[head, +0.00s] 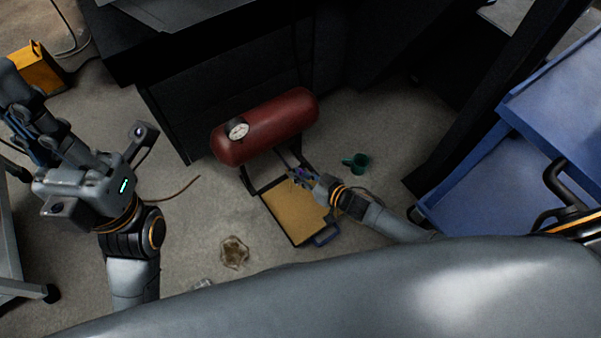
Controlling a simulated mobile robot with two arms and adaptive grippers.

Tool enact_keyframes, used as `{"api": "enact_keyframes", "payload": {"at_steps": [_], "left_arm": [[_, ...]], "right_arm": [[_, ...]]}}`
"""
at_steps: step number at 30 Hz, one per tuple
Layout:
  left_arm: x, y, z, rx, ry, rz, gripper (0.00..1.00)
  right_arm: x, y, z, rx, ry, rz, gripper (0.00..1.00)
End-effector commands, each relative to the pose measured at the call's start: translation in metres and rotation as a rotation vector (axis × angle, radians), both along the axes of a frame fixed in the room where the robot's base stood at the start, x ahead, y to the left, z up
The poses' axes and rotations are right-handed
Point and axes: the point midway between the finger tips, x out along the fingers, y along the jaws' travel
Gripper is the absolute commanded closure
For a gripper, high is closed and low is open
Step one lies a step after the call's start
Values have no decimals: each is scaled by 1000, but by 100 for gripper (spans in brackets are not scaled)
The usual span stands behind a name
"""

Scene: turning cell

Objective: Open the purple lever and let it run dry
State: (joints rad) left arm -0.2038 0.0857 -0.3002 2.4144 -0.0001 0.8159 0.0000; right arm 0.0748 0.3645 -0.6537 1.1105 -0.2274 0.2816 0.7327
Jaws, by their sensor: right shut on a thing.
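A red tank (285,117) with a round white gauge (238,131) lies on its side on a dark stand beside the black machine. A small purple lever (297,171) shows below the tank, partly hidden by my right gripper (302,177). My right gripper is shut on the lever. A shallow dark-rimmed tray with a tan inside (291,212) lies on the floor under the tank and gripper. Whether any liquid flows is too small to tell. My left gripper (28,112) is at the left, away from the tank; its fingertips are not clear.
A green mug (358,163) is on the floor right of the tray. A brown crumpled-looking thing (234,252) lies left of the tray. A blue cart (530,165) stands at the right, an orange box (36,68) at upper left. The black machine (235,75) blocks the back.

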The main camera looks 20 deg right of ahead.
Motion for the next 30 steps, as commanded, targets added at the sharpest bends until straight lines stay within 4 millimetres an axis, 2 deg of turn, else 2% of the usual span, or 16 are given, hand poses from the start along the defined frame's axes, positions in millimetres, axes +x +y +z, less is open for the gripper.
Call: {"api": "enact_keyframes", "payload": {"at_steps": [8, 9, 12, 23, 26, 30], "left_arm": [[0, 0, 0, 0, 0, 0, 100], [0, 0, 0, 0, 0, 0, 100], [0, 0, 0, 0, 0, 0, 100], [0, 0, 0, 1, 0, 1, 100], [0, 0, 0, 1, 0, 0, 100], [0, 0, 0, 1, 0, 0, 100]], "right_arm": [[-1, 0, -1, 0, 2, 1, 100], [-1, 0, -1, 0, 2, 1, 82], [-1, 0, -1, 1, 1, 1, 64], [-3, -3, 1, -1, 1, 0, 64], [-13, -9, 4, 0, 2, 0, 64], [-35, -24, 13, -2, 3, 1, 64]]}}
